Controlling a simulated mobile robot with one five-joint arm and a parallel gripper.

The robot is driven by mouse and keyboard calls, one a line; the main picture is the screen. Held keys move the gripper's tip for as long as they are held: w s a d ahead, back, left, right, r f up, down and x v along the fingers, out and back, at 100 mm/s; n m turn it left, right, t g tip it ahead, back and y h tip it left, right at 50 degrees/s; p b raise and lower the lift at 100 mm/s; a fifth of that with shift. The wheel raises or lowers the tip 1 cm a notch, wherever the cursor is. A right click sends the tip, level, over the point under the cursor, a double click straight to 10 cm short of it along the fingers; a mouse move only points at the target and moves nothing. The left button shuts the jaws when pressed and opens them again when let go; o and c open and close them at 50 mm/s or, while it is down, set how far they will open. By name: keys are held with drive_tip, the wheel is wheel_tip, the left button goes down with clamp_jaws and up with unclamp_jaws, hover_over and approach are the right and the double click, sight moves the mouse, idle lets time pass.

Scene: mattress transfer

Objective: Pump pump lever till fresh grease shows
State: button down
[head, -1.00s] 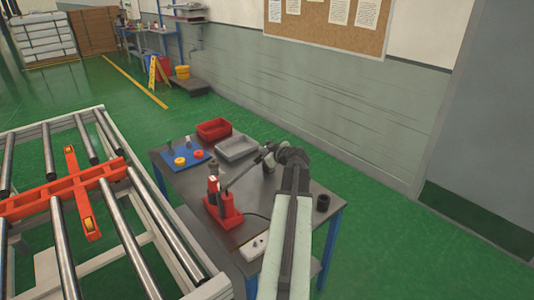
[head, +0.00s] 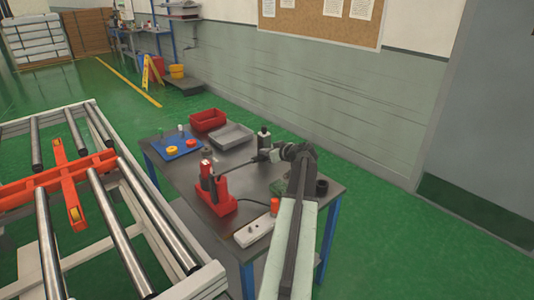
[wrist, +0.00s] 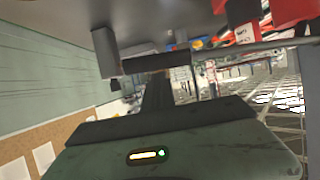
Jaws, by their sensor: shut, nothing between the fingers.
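The red pump (head: 217,195) stands on the dark workbench (head: 180,178). Its thin grey pump lever (head: 238,167) slants up to the right from the pump's top. My gripper (head: 264,155) is shut at the lever's far end, with nothing held between its fingers. In the wrist view, the lever (wrist: 250,47) runs in from the right towards the fingers; whether they touch it is unclear. A pale block with small dark fittings (head: 253,232) lies at the bench's front edge. No grease can be made out at this size.
A red bin (head: 208,120), a grey bin (head: 231,136) and a blue board with yellow and orange rings (head: 178,147) stand at the back. A dark grey cylinder (head: 264,138) stands behind my gripper, an orange object (head: 275,205) beside my arm. A roller conveyor (head: 110,215) is on the left.

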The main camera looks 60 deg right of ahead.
drive_tip(key=shift+s+a+f, duration=0.1)
drive_tip(key=shift+s+f, duration=0.05)
drive_tip(key=shift+f, duration=0.2)
wheel_tip(320, 180, up, 6)
drive_tip(key=p, duration=0.6)
drive_tip(key=p+v, duration=0.2)
drive_tip(key=v, duration=0.6)
drive_tip(key=shift+s+d+f+p, duration=0.2)
drive_tip(key=shift+s+d+p, duration=0.05)
drive_tip(key=shift+s+p, duration=0.2)
